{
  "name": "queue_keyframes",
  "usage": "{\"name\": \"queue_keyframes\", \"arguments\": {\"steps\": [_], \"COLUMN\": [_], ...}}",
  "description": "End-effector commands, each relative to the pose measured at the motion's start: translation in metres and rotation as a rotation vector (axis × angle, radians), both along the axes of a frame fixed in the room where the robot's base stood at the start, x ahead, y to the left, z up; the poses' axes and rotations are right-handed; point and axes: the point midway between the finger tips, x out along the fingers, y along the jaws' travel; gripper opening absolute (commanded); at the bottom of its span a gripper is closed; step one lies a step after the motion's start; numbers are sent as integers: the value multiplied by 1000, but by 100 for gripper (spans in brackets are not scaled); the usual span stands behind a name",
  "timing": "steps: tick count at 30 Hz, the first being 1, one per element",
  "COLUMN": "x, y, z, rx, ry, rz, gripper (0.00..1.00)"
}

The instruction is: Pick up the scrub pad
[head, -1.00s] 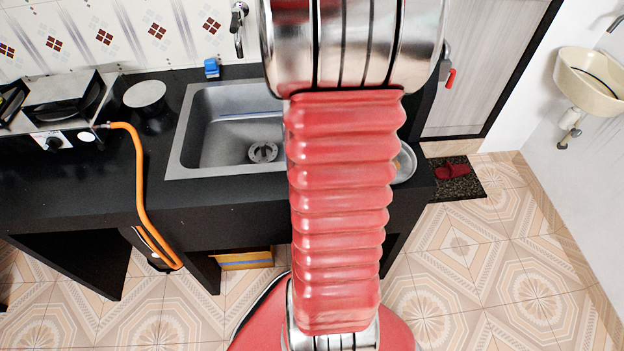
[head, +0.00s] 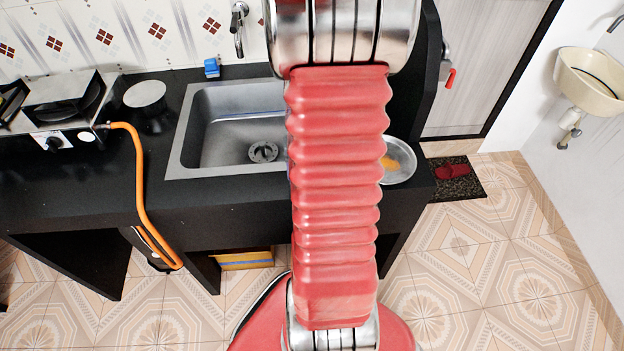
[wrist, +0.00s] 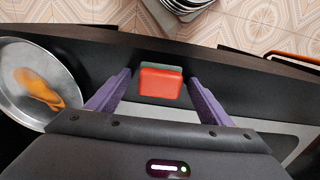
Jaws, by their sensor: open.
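A small block with a red face and a green edge, which looks like the scrub pad (wrist: 160,84), lies on the black counter in the wrist view. My gripper (wrist: 159,77) is open, with one purple finger on each side of the pad as seen from the wrist. Gaps show between the pad and both fingers, and I cannot tell how far above the counter the fingers are. In the head view my own arm hides the pad and the gripper.
A metal plate (head: 407,170) with an orange item on it stands right of my arm; the plate also shows in the wrist view (wrist: 12,100). The sink (head: 225,152) is left of my arm. A blue item (head: 211,68) sits behind the sink. The counter (head: 240,221) has a front edge.

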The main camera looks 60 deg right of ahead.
Motion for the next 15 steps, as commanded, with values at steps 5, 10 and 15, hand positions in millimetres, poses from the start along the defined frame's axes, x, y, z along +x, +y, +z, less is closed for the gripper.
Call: {"name": "queue_keyframes", "arguments": {"steps": [5, 10, 15], "x": [0, 0, 0], "y": [0, 0, 0], "z": [0, 0, 0], "rx": [0, 0, 0], "ry": [0, 0, 0], "rz": [0, 0, 0], "gripper": [73, 73, 65]}}
